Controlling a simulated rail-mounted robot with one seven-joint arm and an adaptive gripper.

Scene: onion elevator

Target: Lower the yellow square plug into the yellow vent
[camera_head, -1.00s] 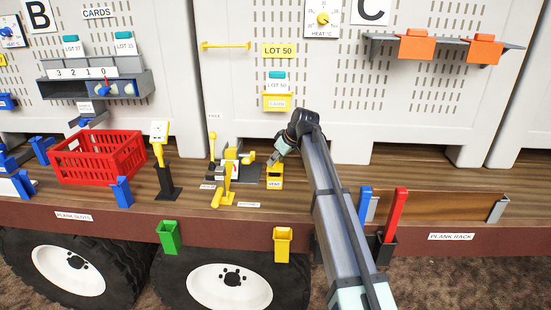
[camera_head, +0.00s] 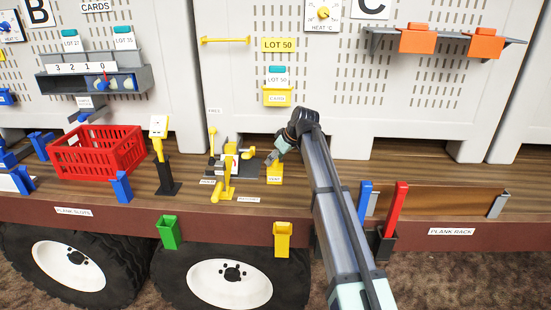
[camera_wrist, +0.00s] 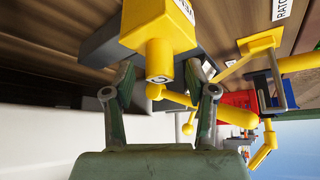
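The yellow vent (camera_head: 275,178) is a small labelled box on the wooden deck, left of my arm. In the wrist view the vent (camera_wrist: 184,13) is a wide yellow block at the top. A narrower square yellow plug (camera_wrist: 158,56) stands in line with it, its end with a dark ring mark facing the camera. The part of the plug inside or behind the vent is hidden. My gripper (camera_wrist: 159,66) has its fingers on both sides of the plug, with visible gaps. In the head view my gripper (camera_head: 272,157) is just above the vent.
Yellow levers (camera_head: 229,170) and a grey plate stand close left of the vent. A red crate (camera_head: 98,153) and a black post with a yellow head (camera_head: 160,127) are farther left. A plank rack with a red post (camera_head: 395,210) is to the right. The grey wall is behind.

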